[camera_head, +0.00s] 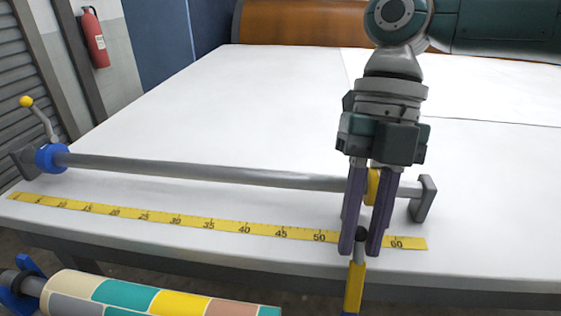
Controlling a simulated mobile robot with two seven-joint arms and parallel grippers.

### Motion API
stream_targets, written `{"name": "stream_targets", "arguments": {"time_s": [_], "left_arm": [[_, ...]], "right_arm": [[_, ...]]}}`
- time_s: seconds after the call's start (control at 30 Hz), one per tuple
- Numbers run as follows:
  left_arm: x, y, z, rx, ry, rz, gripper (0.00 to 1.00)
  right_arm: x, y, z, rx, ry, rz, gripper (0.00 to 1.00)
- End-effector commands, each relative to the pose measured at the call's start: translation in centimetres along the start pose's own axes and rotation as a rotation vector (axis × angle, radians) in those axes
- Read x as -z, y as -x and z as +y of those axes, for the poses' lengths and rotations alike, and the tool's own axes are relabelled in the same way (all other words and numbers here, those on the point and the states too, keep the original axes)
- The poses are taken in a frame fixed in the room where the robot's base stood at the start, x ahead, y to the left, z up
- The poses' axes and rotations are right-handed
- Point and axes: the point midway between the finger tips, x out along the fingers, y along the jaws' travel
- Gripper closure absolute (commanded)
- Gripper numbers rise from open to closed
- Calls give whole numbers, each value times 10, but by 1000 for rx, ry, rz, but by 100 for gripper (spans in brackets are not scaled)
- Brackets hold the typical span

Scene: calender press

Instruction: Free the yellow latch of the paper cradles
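The yellow latch (354,287) is a lever with a dark knob at its top, standing at the table's front edge; its lower end is cut off by the frame. My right gripper (361,250) points down, with its purple fingertips on either side of the knob. The gap between the fingers is about as wide as the knob, so I cannot tell whether they grip it or only straddle it. A paper roll (150,300) with coloured blocks lies low at the left, below the table edge; its cradles are mostly out of frame. My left gripper is not in view.
A grey bar (210,173) runs across the white table (260,100), with a blue collar (51,158) and yellow-knobbed crank (38,115) at its left end. A yellow ruler (175,219) lies along the front edge. A fire extinguisher (95,40) hangs at the back left.

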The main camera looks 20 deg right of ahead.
Motion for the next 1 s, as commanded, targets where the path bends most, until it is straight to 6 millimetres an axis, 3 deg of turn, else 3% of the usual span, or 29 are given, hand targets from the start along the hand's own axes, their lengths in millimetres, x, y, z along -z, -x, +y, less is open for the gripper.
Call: {"name": "stream_targets", "arguments": {"time_s": [0.2, 1.0], "left_arm": [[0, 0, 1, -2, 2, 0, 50], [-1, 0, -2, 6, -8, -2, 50]], "right_arm": [[0, 0, 0, 0, 0, 0, 100], [0, 0, -1, 1, -1, 0, 100]]}}
